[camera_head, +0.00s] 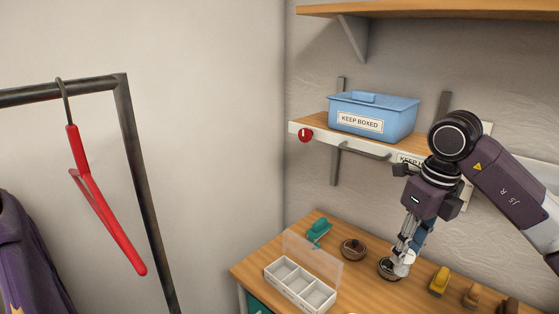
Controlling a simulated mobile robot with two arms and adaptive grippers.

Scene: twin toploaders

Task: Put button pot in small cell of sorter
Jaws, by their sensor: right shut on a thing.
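The sorter (283,268) is a white tray with several open cells and a clear raised lid at its back; it sits on the wooden worktop. My right gripper (400,266) points down at the worktop, right of the sorter, and is shut on a small round dark pot (387,271), which looks like the button pot. The pot is at worktop height; I cannot tell if it is lifted. The fingers hide part of it. A similar round brown pot (353,249) stands between the sorter and the gripper. My left gripper is not in view.
A teal tool (318,230) lies behind the sorter. A yellow item (438,281) and a brown item (471,295) stand right of the gripper. A blue "KEEP BOXED" box (373,116) sits on a shelf above. A rack with a red hanger (100,205) stands at left.

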